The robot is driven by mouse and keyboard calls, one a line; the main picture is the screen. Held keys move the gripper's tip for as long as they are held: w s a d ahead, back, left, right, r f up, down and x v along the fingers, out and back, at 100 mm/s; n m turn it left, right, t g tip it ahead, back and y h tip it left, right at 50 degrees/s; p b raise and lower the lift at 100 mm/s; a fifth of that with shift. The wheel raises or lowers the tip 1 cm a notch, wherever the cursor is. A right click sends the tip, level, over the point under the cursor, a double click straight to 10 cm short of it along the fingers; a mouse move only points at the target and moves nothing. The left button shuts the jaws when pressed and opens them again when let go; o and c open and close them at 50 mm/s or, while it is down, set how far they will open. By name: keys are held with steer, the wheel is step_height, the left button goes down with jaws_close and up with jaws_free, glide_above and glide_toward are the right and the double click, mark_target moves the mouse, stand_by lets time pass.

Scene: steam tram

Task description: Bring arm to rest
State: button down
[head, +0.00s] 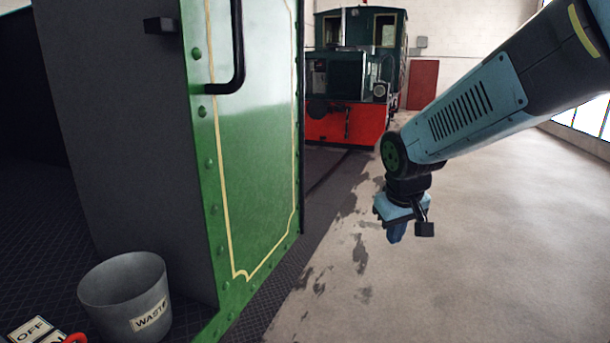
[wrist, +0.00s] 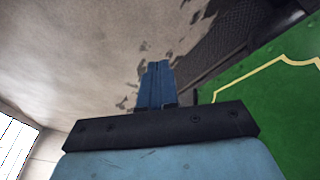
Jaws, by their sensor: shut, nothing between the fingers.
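My gripper (head: 395,234) hangs at the end of my blue and black arm, right of the middle in the head view. It points down over the pale floor, and nothing shows in it. In the wrist view its blue fingers (wrist: 155,84) lie side by side, shut, with stained floor beyond them. My arm comes in from the upper right and stands clear of the green panel (head: 255,140).
The green riveted panel, with a black handle (head: 237,50), is left of my arm. A grey waste bin (head: 125,296) stands on the dark tread floor at lower left. A green and red locomotive (head: 350,90) is behind. Open floor (head: 500,250) lies right.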

steer(key=s+d+r+m, duration=0.1)
steer(key=s+d+r, duration=0.1)
steer(key=s+r, duration=0.2)
steer(key=s+d+r+m+t, duration=0.1)
steer(key=s+d+r+m, duration=0.1)
steer(key=s, duration=0.7)
steer(key=shift+s+d+r+t+y, duration=0.3)
steer(key=shift+s+d+r+y, duration=0.1)
steer(key=shift+r, duration=0.45)
